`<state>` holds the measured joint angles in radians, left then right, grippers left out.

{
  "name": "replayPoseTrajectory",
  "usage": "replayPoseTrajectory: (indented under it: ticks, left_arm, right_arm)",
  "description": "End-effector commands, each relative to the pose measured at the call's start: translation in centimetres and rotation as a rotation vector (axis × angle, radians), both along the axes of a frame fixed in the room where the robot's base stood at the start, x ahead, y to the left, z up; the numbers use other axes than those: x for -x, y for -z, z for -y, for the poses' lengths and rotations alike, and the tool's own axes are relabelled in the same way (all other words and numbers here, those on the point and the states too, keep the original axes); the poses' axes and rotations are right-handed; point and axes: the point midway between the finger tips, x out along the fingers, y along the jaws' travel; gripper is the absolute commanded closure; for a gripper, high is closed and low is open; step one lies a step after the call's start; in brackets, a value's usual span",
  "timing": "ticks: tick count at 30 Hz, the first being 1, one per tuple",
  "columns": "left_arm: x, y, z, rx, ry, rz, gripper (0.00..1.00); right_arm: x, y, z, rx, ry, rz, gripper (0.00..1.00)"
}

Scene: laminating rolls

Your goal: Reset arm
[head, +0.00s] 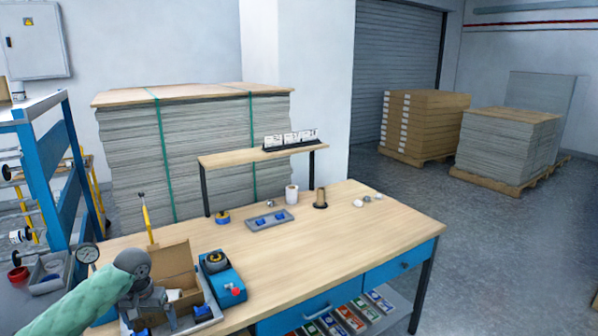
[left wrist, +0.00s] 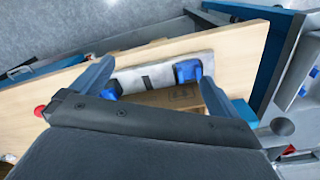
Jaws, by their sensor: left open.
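My left arm comes in from the lower left in a green sleeve. My left gripper (head: 155,308) is at the front left of the workbench (head: 330,240), close in front of an open cardboard box (head: 173,262). In the left wrist view the fingers of this gripper (left wrist: 155,76) are spread wide, with nothing seen held between them. Below them is a grey strip (left wrist: 150,76) with a blue piece (left wrist: 187,70) at its right end. Whether the fingers touch it I cannot tell. My right gripper is in neither view.
A blue device (head: 222,280) with a red knob stands right of the box. A grey tray (head: 268,220) with blue parts, a white roll (head: 292,194) and a raised shelf (head: 257,157) are farther back. The bench's right half is mostly clear. A blue rack (head: 62,165) stands left.

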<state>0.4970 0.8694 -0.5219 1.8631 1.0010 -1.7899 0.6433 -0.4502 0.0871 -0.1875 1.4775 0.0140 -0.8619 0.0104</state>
Motion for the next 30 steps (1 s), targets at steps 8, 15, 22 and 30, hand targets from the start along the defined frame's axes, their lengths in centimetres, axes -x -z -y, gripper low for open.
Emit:
replayPoseTrajectory:
  ticks: [8,15,22,30]
  left_arm:
    - [2.9,4.3,4.9,0.023,0.097,0.027,0.0]
    - [7.7,9.0,10.9,0.059,0.207,0.08,0.0]
    - [12.9,12.0,15.6,0.091,0.278,0.142,0.0]
    - [19.3,14.0,19.3,0.108,0.312,0.211,0.0]
  right_arm:
    - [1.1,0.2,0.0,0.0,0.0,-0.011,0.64]
    - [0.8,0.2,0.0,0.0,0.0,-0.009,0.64]
    - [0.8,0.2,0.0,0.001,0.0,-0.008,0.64]
    - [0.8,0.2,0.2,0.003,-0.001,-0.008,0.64]
